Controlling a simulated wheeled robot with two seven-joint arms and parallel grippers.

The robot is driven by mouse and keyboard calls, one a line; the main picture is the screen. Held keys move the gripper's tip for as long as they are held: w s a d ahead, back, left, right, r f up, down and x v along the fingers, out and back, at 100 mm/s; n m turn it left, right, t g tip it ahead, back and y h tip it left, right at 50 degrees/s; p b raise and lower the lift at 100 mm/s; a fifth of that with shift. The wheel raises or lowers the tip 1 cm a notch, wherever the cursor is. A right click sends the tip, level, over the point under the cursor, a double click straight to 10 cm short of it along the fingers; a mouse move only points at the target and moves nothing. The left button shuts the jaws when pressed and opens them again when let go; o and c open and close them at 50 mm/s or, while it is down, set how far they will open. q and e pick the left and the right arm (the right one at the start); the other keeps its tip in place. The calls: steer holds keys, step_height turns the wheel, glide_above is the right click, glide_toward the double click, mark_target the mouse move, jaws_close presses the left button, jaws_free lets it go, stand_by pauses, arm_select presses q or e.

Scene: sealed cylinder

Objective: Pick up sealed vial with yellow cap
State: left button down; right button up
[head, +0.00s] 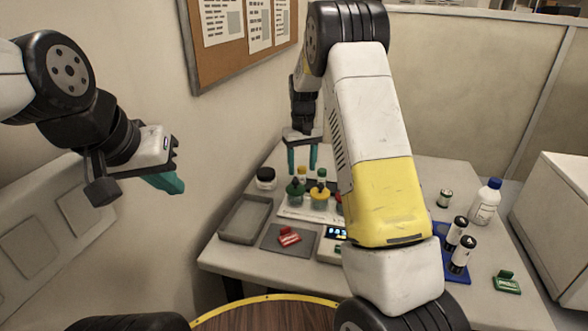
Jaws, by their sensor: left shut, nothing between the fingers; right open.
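A small vial with a yellow cap (302,172) stands upright at the back of the white rack on the table. A vial with a green cap (322,174) stands just right of it. A yellow rounded bottle (319,197) with a dark top is in front. My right gripper (302,160) points down with its teal fingers apart, one on each side of the yellow-capped vial in the picture. I cannot tell whether the fingers are around it or above and behind it. My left gripper (168,183) is shut and empty, raised at the left, away from the table.
A green rounded bottle (296,193) stands beside the yellow one. A dark-lidded jar (266,178), a grey tray (244,219), a red item (289,237) and a scale (331,245) are nearby. A white bottle (485,202) stands right. My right arm hides the table's middle.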

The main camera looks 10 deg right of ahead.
mark_target(302, 168)
step_height(302, 168, down, 4)
steer(key=shift+r, duration=0.15)
jaws_close()
steer(key=shift+r, duration=0.1)
